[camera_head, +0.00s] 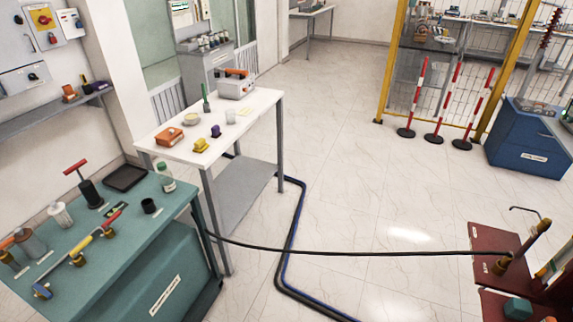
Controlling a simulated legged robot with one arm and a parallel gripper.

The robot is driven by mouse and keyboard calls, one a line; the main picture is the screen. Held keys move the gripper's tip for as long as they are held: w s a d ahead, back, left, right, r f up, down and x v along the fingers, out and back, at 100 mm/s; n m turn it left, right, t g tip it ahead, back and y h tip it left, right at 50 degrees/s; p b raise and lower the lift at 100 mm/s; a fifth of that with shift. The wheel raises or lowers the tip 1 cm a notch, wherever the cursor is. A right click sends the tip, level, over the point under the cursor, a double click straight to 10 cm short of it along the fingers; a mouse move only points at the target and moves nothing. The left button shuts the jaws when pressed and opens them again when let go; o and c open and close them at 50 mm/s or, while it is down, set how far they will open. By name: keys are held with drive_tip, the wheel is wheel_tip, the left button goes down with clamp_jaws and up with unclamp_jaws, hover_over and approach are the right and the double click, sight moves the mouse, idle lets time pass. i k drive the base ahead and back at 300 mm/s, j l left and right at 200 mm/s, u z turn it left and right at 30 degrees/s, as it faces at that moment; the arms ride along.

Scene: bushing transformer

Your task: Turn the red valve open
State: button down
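On the teal bench (165,222) at the lower left, a black upright device (91,193) has a red T-shaped handle (75,167). In front of it lies a yellow pipe-like fitting (75,254) with a blue end and brassy parts. I cannot tell whether either red part is the valve. My gripper is not in view.
A white table (262,103) with small items stands behind the bench. A black cable (350,253) stretches above the floor to a dark red unit (490,240) at right. Blue and dark hoses (291,235) lie on the floor. Red-white posts (438,108) stand farther back. The middle floor is open.

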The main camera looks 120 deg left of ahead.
sight(105, 224)
drive_tip(key=u, duration=3.75)
drive_tip(key=i+j+u, duration=0.15)
drive_tip(key=u, duration=0.3)
drive_tip(key=i+u, duration=0.3)
drive_tip(key=u, duration=0.2)
drive_tip(key=i+u, duration=0.3)
drive_tip(key=u, duration=0.15)
drive_tip(key=i+j+z, duration=0.1)
drive_tip(key=i, duration=0.25)
drive_tip(key=i+j+z, duration=0.1)
drive_tip(key=i+j, duration=0.25)
